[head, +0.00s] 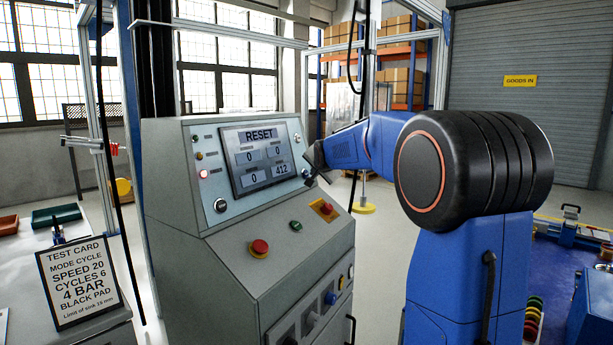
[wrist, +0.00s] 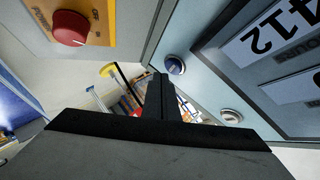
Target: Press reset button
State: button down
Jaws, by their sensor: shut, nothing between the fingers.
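The grey console (head: 178,240) stands in the middle of the head view with a tilted screen (head: 240,190) that reads RESET, 0, 0, 0 and 412. A blue round button (head: 306,173) sits to the right of the screen's lower corner; it also shows in the wrist view (wrist: 174,65). No label on it is readable. A pale button (head: 297,138) is above it, also in the wrist view (wrist: 230,116). My gripper (head: 317,172) is shut and empty, right beside the blue button. In the wrist view its fingertips (wrist: 158,82) appear close to it; I cannot tell whether they touch.
A red button (head: 260,247) and a green button (head: 296,226) are on the sloped desk. A test card (head: 80,283) stands left.

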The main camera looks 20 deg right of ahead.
jog(key=shift+w+a, duration=0.1)
jog(key=shift+w, duration=0.05)
jog(key=shift+w+a+f, duration=0.1)
jog(key=shift+w, duration=0.1)
dwell(0.3)
jog(key=shift+w+a+f, duration=0.1)
jog(key=shift+w+a, duration=0.1)
jog(key=shift+w, duration=0.1)
dwell(0.9)
dwell(0.3)
jog(key=shift+s+d+r, duration=0.2)
jog(key=shift+s+d, duration=0.15)
jog(key=shift+s, duration=0.3)
jog(key=shift+s+d+r, duration=0.2)
jog(key=shift+s+d, duration=0.25)
jog(key=shift+s, duration=0.25)
jog(key=shift+s+d+r, duration=0.2)
jog(key=shift+s+d, duration=0.2)
jog(key=shift+s, duration=0.25)
jog(key=shift+s+d+r, duration=0.2)
jog(key=shift+s+d, duration=0.25)
jog(key=shift+s, duration=0.25)
